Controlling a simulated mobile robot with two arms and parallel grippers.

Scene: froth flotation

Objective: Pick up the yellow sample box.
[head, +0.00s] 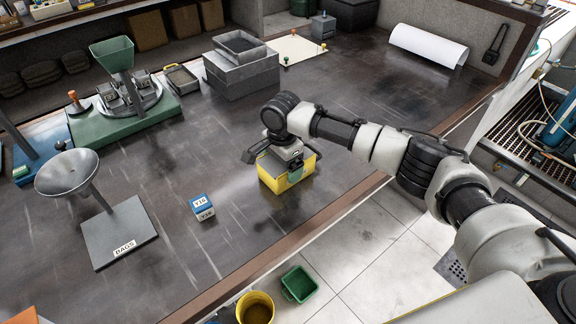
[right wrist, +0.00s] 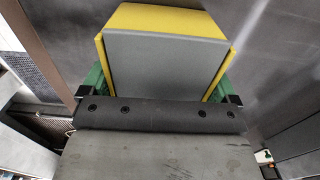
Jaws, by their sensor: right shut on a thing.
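The yellow sample box (head: 270,176) is on the dark table, right of the table's middle in the head view. My right gripper (head: 287,164) is over it from above, shut on it. In the right wrist view the box (right wrist: 170,20) shows a yellow side and a grey top between the green fingers of the gripper (right wrist: 163,85). The gripper body hides part of the box in the head view. I cannot tell whether its underside touches the table. My left gripper is not in view.
A small blue and white box (head: 203,207) marked V16 lies left of the sample box. A metal funnel stand (head: 120,232) is further left. Grey trays (head: 243,80) stand behind. The table's front edge runs close by, with a yellow bucket (head: 255,308) and green bin (head: 299,284) below.

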